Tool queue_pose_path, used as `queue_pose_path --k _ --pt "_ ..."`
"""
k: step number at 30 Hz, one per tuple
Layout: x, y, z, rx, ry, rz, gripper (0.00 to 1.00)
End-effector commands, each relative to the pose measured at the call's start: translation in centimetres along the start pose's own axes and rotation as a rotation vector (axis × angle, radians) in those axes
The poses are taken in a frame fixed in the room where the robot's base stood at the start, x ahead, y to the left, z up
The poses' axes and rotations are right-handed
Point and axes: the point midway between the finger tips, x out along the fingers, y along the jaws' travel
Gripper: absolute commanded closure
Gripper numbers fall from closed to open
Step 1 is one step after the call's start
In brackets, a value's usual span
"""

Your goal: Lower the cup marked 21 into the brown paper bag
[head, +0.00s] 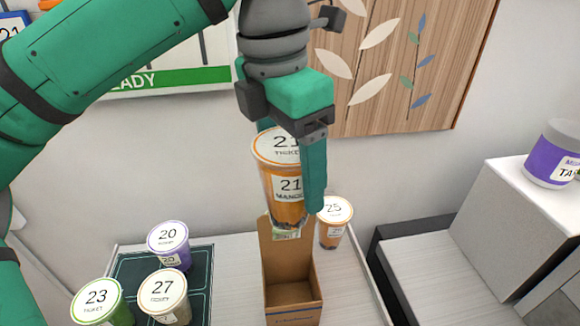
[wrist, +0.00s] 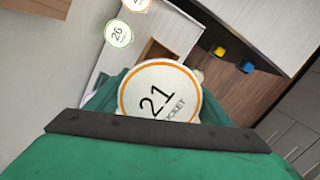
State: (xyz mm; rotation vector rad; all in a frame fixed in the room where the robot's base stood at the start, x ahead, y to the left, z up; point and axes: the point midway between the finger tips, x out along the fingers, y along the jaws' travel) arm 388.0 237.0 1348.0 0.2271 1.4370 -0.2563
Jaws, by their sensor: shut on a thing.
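The cup marked 21 (head: 286,188) is orange with a white lid and a mango label. My gripper (head: 296,170) is shut on it and holds it above the brown paper bag (head: 291,290). The cup looks about upright, and its base overlaps the bag's raised back panel in the head view. The bag stands open on the table, with its inside partly showing. In the wrist view the lid of the cup marked 21 (wrist: 158,92) fills the middle and hides most of the bag.
Cup 25 (head: 333,220) stands just right of the bag's back. Cups 20 (head: 170,245), 27 (head: 165,295) and 23 (head: 98,302) stand at the left around a dark mat (head: 135,265). A grey step-like unit (head: 440,275) is at the right.

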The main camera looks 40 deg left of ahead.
Motion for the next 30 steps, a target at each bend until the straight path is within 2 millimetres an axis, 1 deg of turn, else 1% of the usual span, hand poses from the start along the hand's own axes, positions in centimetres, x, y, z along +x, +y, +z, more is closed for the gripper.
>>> queue_pose_path --k 30 --pt "4.0 0.0 -0.5 0.0 -0.001 0.0 0.65"
